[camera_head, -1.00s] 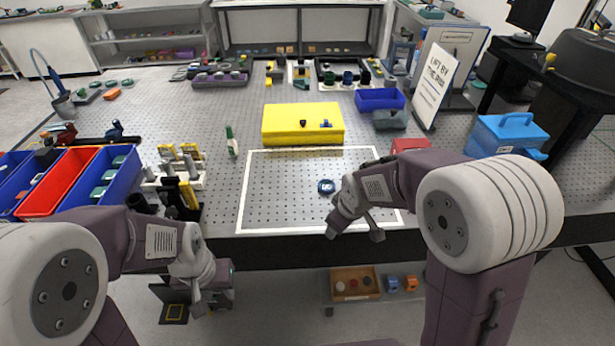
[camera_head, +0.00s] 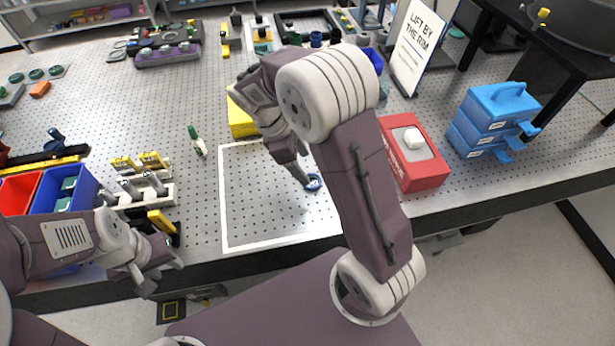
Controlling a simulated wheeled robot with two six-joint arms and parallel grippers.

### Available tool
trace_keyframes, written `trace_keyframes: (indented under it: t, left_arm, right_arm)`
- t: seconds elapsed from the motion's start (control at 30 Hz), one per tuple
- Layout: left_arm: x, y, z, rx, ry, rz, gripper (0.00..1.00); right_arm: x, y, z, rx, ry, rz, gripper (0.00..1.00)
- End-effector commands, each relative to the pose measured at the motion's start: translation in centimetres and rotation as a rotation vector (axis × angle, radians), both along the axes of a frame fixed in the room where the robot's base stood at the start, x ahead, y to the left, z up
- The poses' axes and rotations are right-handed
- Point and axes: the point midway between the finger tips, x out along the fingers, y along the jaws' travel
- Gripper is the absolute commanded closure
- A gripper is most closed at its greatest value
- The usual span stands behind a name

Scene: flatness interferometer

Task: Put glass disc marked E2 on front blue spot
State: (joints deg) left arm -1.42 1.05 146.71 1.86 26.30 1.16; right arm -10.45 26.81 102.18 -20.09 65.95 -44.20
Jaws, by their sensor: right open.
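A small round blue-rimmed piece (camera_head: 314,183) lies inside the white-outlined area of the table. Its marking cannot be read, and I cannot tell whether it is a glass disc or a blue spot. My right gripper (camera_head: 302,178) is open and points down just beside it, partly covering it; I cannot tell whether they touch. No separate disc marked E2 can be made out. My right arm hides part of the outlined area. My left gripper (camera_head: 150,278) is low at the front left, near the table's edge, and its jaws are not clear.
A red box (camera_head: 412,170) with a white block on top stands right of my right arm. Blue stacked cases (camera_head: 490,125) and a "LIFT BY THE RIM" sign (camera_head: 417,45) are further right. Bins (camera_head: 68,190) and a tool rack (camera_head: 145,190) stand left. The outlined area's left part is clear.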

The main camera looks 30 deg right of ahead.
Motion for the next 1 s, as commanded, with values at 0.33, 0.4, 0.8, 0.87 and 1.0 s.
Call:
trace_keyframes:
  t: [0.33,0.4,0.8,0.87,1.0]
  left_arm:
    - [0.0,0.0,-0.2,0.000,0.000,0.000,0.64]
    - [0.0,0.0,-0.2,0.000,0.000,0.000,0.64]
    - [0.0,0.0,-0.3,0.000,0.000,0.000,0.64]
    - [0.0,0.0,-0.3,0.000,0.000,0.000,0.64]
    - [0.0,0.0,-0.3,0.000,0.000,0.000,0.64]
  right_arm:
    - [-0.7,-0.9,-3.0,0.000,0.003,-0.001,0.26]
    - [-1.1,-1.1,-4.4,0.000,0.003,-0.001,0.26]
    - [-1.4,-1.9,-6.5,0.002,-0.003,-0.001,0.29]
    - [-1.4,-1.9,-6.5,0.002,-0.003,-0.001,0.46]
    - [-1.4,-1.9,-6.4,0.002,-0.003,-0.001,0.85]
